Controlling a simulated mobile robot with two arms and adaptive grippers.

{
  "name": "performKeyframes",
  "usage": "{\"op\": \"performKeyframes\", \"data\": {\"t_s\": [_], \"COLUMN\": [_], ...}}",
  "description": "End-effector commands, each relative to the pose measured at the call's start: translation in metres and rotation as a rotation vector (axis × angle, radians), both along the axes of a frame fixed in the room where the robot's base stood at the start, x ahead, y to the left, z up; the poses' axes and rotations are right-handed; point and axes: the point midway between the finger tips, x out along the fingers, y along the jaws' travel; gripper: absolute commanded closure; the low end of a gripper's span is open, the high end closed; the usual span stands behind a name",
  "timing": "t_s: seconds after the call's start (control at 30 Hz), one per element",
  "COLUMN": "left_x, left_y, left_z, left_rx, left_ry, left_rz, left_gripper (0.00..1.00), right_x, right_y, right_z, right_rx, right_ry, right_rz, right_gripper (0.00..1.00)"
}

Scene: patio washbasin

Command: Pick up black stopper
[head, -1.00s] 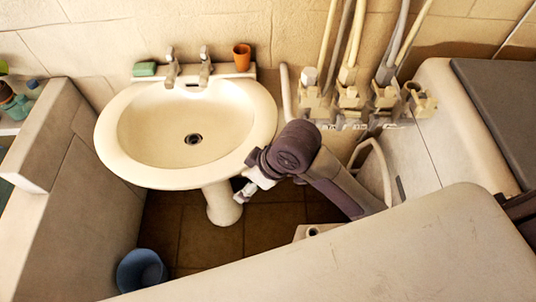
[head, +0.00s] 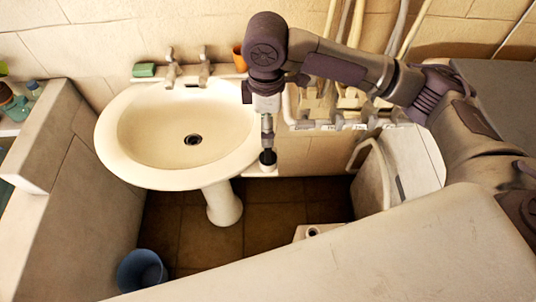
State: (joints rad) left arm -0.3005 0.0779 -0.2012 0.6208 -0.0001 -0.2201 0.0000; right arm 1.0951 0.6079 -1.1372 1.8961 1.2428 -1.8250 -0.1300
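A small black piece, which looks like the black stopper (head: 268,157), shows directly below the fingers of my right gripper (head: 267,146). It is just over a small pale ledge (head: 262,173) beside the basin's right rim. My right gripper points down, with its fingertips at or touching the black piece. The fingers look narrow, but I cannot tell whether they are closed on it. The white washbasin (head: 115,150) is to the left, with a dark drain hole (head: 193,139) in its bowl. My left gripper is not in view.
Two taps (head: 172,68) and a green soap (head: 144,70) are at the basin's back. An orange cup (head: 239,57) is partly hidden by my arm. Pipes are behind it. A blue bucket (head: 141,271) stands on the floor; a low wall (head: 75,200) is at left.

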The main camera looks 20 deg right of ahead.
Motion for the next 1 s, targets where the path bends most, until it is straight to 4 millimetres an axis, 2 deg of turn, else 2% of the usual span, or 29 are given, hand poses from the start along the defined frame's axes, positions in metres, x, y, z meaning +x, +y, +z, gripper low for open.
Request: {"op": "performKeyframes", "data": {"t_s": [0.1, 0.3, 0.53, 0.8, 1.0], "left_x": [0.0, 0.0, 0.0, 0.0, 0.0], "left_y": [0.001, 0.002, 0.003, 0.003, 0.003], "left_z": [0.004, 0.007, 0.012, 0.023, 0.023], "left_rx": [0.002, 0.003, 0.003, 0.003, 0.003], "left_ry": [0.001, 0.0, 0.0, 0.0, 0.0], "left_rz": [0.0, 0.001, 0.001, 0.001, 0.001], "left_gripper": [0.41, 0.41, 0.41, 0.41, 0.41], "right_x": [-0.001, -0.001, 0.0, 0.0, 0.001], "right_y": [0.0, 0.0, -0.001, -0.004, -0.004], "right_z": [-0.025, -0.057, -0.073, -0.111, -0.117], "right_rx": [-0.001, 0.001, 0.001, 0.0, 0.001], "right_ry": [0.005, 0.002, 0.002, 0.001, -0.002], "right_rz": [-0.002, 0.0, -0.002, 0.0, 0.0], "right_gripper": [0.21, 0.21, 0.21, 0.21, 0.21]}}
